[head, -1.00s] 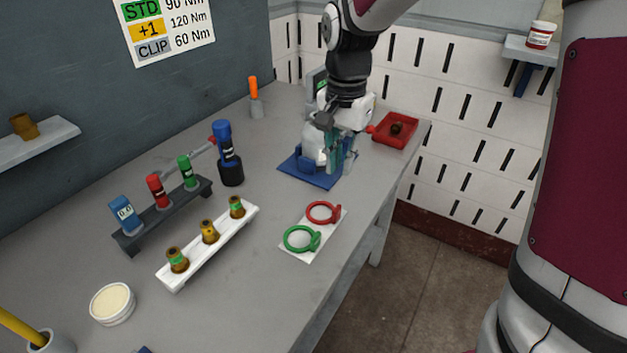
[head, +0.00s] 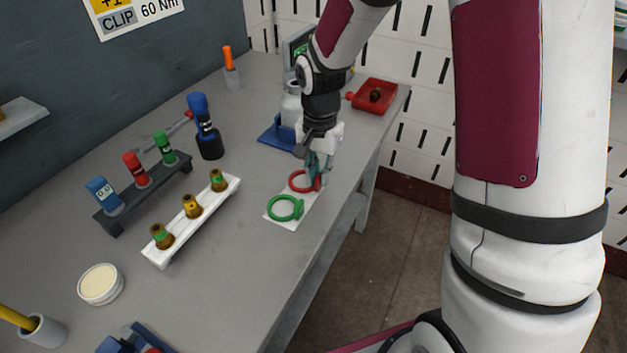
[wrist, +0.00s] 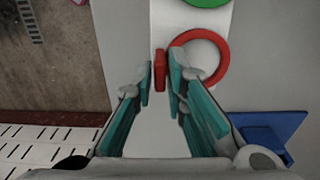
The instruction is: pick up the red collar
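The red collar (head: 299,182) is a ring with a small tab, lying on a white plate (head: 276,219) near the table's right edge. In the wrist view the red collar (wrist: 217,41) lies ahead, with its upright tab (wrist: 160,69) between the fingertips. My gripper (head: 318,178) is above the tab in the head view. In the wrist view my gripper (wrist: 160,84) has its teal fingers apart, with a gap on the left of the tab; the right finger is close to it. I cannot tell whether it touches. A green collar (head: 285,208) lies beside the red one.
A blue stand (head: 275,138) holding a white bottle (head: 291,105) is just behind my gripper. A red tray (head: 378,95) is at the back right. A white rack (head: 160,256) with brass fittings and a dark rack (head: 115,225) with coloured tools stand to the left.

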